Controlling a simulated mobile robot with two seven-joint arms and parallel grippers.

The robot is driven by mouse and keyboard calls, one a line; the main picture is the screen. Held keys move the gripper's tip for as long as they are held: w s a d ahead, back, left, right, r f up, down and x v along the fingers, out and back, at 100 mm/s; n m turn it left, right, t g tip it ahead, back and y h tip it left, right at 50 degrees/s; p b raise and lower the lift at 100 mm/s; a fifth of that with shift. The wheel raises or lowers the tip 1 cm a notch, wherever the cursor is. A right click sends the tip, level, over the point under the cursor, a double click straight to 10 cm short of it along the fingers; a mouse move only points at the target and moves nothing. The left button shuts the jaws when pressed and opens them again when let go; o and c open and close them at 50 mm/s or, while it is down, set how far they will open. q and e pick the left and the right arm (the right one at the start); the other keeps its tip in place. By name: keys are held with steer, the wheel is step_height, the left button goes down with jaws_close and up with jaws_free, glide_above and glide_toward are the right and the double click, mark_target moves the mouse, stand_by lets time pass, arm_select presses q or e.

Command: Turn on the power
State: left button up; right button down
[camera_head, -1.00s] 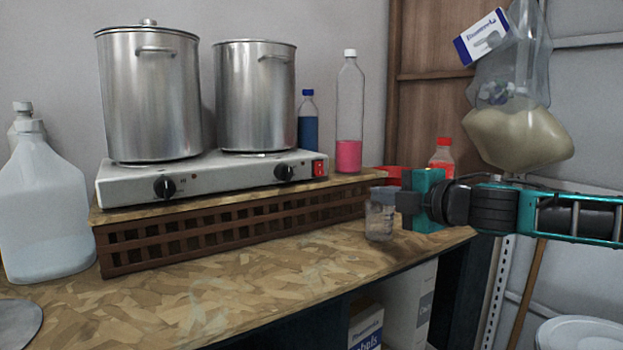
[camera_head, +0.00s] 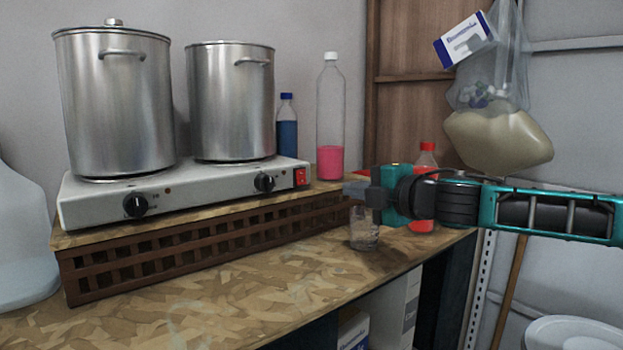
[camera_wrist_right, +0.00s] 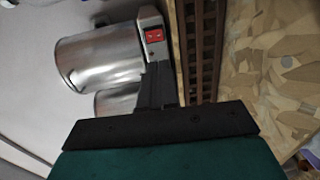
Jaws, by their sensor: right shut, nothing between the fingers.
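A white double hot plate (camera_head: 200,188) stands on a raised wooden platform, with two black knobs on its front. A red power switch (camera_head: 301,177) sits at the right end of its front face; it also shows in the right wrist view (camera_wrist_right: 154,35), just beyond the fingers. My right gripper (camera_head: 350,189) is shut and empty, its fingers pointing left toward the switch. A gap separates the fingertips from the switch in the head view. In the right wrist view the dark fingers (camera_wrist_right: 155,75) are together below the switch. My left gripper is not in view.
Two steel pots (camera_head: 115,100) (camera_head: 230,100) stand on the hot plate. A blue bottle (camera_head: 287,125) and a tall pink-liquid bottle (camera_head: 330,118) stand behind the switch end. A clear jar (camera_head: 364,230) stands below my gripper, and a red-capped bottle (camera_head: 424,200) behind it.

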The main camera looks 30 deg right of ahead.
steer(key=w+p, duration=0.2)
steer(key=p, duration=0.9)
glide_toward(303, 183)
steer(key=w, duration=0.5)
steer(key=shift+w+a+f, duration=0.15)
steer(key=shift+a+f, duration=0.1)
steer(key=shift+a, duration=0.05)
steer(key=shift+w+f, duration=0.15)
steer(key=shift+w, duration=0.45)
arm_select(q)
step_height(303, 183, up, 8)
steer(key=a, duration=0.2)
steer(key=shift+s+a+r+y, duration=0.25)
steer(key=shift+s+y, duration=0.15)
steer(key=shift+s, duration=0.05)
arm_select(e)
steer(key=shift+w, duration=0.15)
